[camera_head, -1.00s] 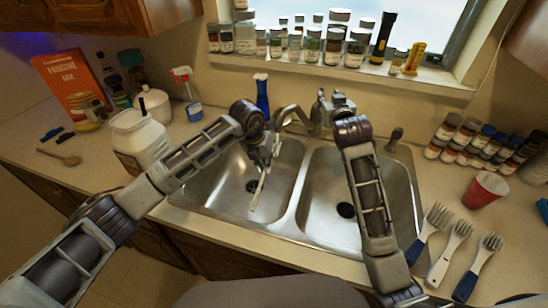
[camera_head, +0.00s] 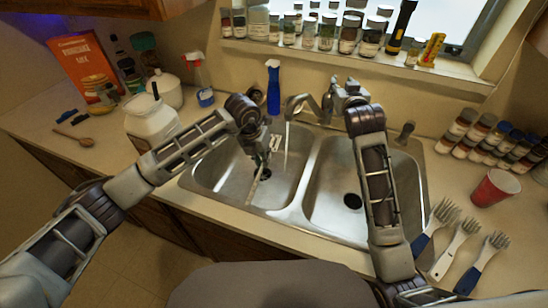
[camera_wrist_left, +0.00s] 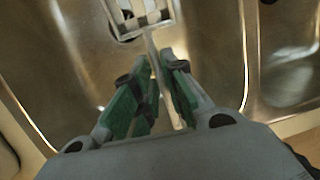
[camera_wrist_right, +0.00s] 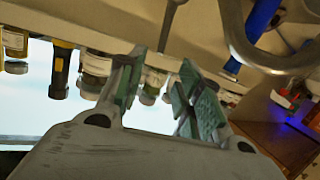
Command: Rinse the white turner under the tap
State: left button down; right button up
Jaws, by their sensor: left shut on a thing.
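The white turner (camera_wrist_left: 152,45) is held by its handle in my left gripper (camera_wrist_left: 165,65), over the left sink basin (camera_head: 215,180). Its slotted head shows at the top of the left wrist view. In the head view the turner (camera_head: 254,186) is thin and partly hidden by my left gripper (camera_head: 262,158). The tap (camera_head: 303,101) runs a thin water stream (camera_head: 286,145) just right of that gripper. I cannot tell whether water touches the turner. My right gripper (camera_head: 340,92) is beside the tap. Its fingers (camera_wrist_right: 158,85) are apart and empty in the right wrist view.
A blue spray bottle (camera_head: 273,88) stands behind the left basin. A white jar (camera_head: 150,122) is to the left. The right basin (camera_head: 335,185) is empty.

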jog(key=shift+r, duration=0.1)
dwell(0.3)
jog(key=shift+c, duration=0.2)
grip_shut()
jog(key=shift+w+d+f+g+y, duration=1.25)
jog(key=shift+w+f+g+y, duration=1.55)
jog(key=shift+f+y, duration=2.65)
jog(key=w+d+r+m+t+y, duration=0.1)
jog(key=d+r+m+t+y, duration=0.2)
jog(key=d+r+y, duration=0.3)
jog(key=shift+d+r, duration=0.15)
jog(key=shift+d, duration=1.55)
